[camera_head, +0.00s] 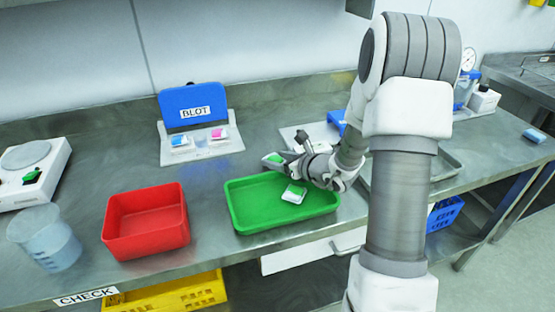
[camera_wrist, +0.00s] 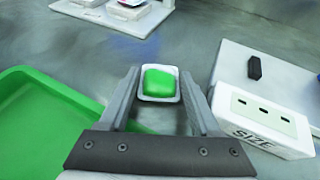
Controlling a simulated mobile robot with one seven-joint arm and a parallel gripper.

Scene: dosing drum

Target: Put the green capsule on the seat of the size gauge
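The green capsule (camera_wrist: 160,83), a white tub with a green top, sits between the fingertips of my gripper (camera_wrist: 160,92) in the wrist view, with a finger against each side. In the head view the capsule (camera_head: 272,158) is at the tip of my gripper (camera_head: 284,158), above the back edge of the green tray. The size gauge (camera_wrist: 268,122), a white box marked SIZE with small dark slots, stands to the right in the wrist view. Its pale plate (camera_wrist: 236,62) carries a black post. In the head view my gripper partly hides the gauge.
A second green-topped capsule (camera_head: 293,194) lies in the green tray (camera_head: 240,222). A red bin (camera_head: 146,240), a clear beaker (camera_head: 46,242) and a scale (camera_head: 28,172) stand to the left. The BLOT stand (camera_head: 200,150) is behind, with bare steel bench between.

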